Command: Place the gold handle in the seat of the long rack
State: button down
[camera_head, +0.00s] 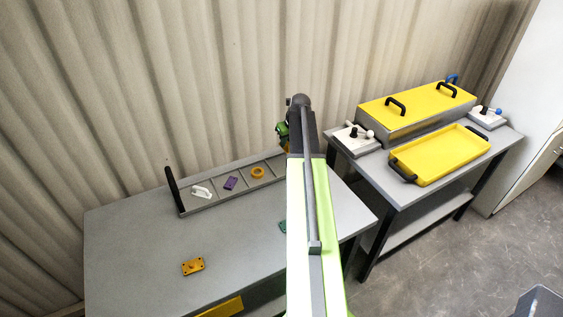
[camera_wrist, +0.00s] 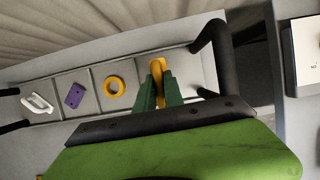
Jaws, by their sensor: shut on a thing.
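My gripper (camera_wrist: 159,86) is shut on the gold handle (camera_wrist: 162,66), which shows between and beyond the green fingertips in the wrist view. It is over the right-hand end compartment of the long rack (camera_wrist: 209,66). I cannot tell whether the handle touches the rack floor. In the head view the long rack (camera_head: 197,209) lies along the back of the grey table, and my arm hides its right end and most of my gripper. From the left, its other compartments hold a white handle (camera_head: 201,192), a purple block (camera_head: 231,183) and a gold-orange ring (camera_head: 258,172).
A gold plate with holes (camera_head: 193,266) lies on the table (camera_head: 130,250) in front of the rack. A teal piece (camera_head: 282,227) is partly behind my arm. The rack's black end handle (camera_wrist: 212,45) rises close right of my gripper. A second table holds a yellow tray (camera_head: 440,155).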

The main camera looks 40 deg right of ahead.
aim_at(282, 163)
jog(key=shift+w+a, duration=0.25)
jog(key=shift+w, duration=0.5)
jog(key=shift+s+f+b, duration=0.15)
jog(key=shift+f+b, duration=0.1)
jog(key=shift+b, duration=0.1)
notch_tip(282, 163, down, 10)
jog(key=b, duration=0.9)
jog(key=shift+s+d+b, duration=0.1)
jog(key=shift+d+b, duration=0.05)
jog(key=shift+b, duration=0.25)
jog(key=shift+r, duration=0.35)
jog(key=shift+f, duration=0.25)
jog(key=c, duration=1.5)
grip_release()
jog(key=shift+r, duration=0.1)
jog(key=shift+o, duration=0.2)
